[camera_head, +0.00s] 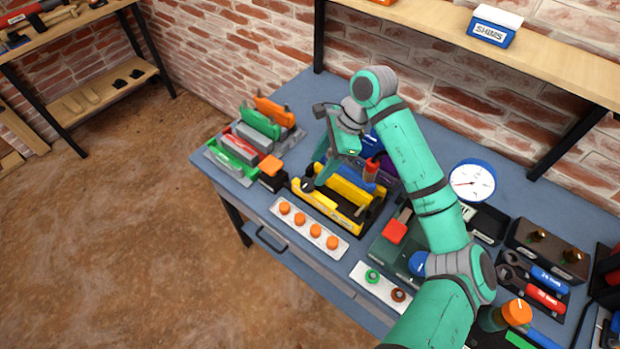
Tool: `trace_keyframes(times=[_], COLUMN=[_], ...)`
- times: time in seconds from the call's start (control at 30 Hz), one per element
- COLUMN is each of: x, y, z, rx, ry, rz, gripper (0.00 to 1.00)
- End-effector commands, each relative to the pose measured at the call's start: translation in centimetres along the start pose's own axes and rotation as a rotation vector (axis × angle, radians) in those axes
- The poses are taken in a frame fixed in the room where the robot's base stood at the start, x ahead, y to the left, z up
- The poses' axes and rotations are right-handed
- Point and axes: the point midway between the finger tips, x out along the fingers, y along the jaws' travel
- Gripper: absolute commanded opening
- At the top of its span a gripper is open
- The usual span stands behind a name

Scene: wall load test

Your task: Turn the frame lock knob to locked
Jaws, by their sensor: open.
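A black and yellow frame (337,205) sits on the blue bench (222,184), with a blue and a red part inside it. My gripper (336,168) is open above the back left part of this frame, pointing down. One green finger hangs near the frame's left end; I cannot tell whether it touches. No lock label is readable, so I cannot tell which knob is the frame lock knob. My gripper and arm hide part of the frame's back side. Several orange knobs (300,218) stand in a row on a white plate in front of the frame.
A rack of coloured clamps (240,146) stands left of the frame. Right of it are a green box with a red top (394,232), a plate with green and brown rings (378,285) and a round gauge (472,181). A wooden shelf (530,60) overhangs the back.

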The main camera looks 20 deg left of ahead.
Motion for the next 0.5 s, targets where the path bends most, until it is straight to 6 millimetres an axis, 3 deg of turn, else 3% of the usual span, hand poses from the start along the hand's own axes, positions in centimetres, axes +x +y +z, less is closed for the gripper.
trace_keyframes(times=[0.23, 0.5], x=[4.3, 6.6], y=[0.1, 0.0], z=[0.1, 0.1], rx=[0.0, -0.001], ry=[-0.005, -0.003], rz=[0.001, 0.0], gripper=[0.51, 0.51])
